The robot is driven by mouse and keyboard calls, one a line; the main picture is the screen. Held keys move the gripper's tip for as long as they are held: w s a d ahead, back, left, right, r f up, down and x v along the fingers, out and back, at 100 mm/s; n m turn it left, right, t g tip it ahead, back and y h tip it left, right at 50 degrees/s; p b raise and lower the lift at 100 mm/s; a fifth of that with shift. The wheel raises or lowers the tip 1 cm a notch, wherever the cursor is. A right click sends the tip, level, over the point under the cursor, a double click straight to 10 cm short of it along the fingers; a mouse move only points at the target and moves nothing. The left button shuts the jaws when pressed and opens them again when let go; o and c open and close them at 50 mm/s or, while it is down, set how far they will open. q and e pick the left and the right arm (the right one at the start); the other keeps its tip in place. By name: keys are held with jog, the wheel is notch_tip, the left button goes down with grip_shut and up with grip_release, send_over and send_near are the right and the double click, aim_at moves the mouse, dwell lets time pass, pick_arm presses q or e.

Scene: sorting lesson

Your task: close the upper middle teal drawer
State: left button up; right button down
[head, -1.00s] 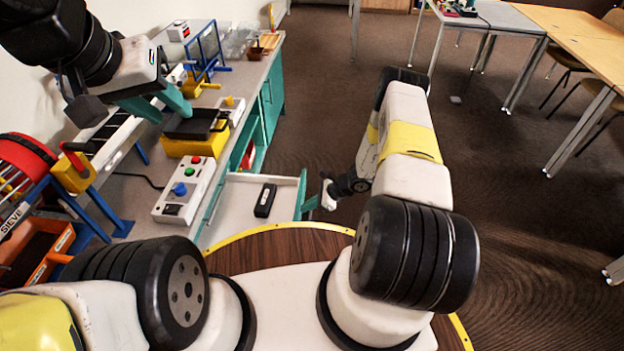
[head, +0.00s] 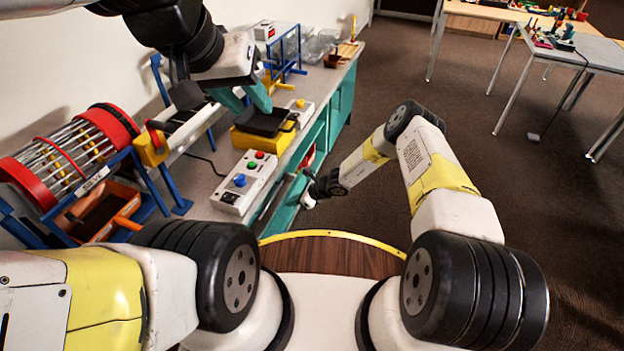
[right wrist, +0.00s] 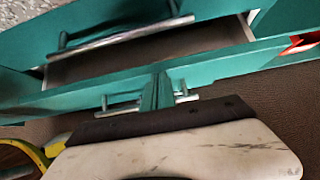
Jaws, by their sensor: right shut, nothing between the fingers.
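My left gripper (head: 253,108) is open and empty, above the counter near the black tray.
The counter (head: 208,178) holds a button box (head: 246,181), a black tray on a yellow block (head: 264,123) and a red drum sieve (head: 70,160). Something red (right wrist: 300,44) shows in an opening beside the drawer.

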pick_arm(q)
jog(key=shift+w, duration=0.3)
pick_arm(e)
jog(key=shift+w+a, duration=0.25)
jog(key=shift+a, duration=0.45)
jog(key=shift+w+a, duration=0.2)
jog(key=shift+a, duration=0.5)
jog(key=shift+d, duration=0.1)
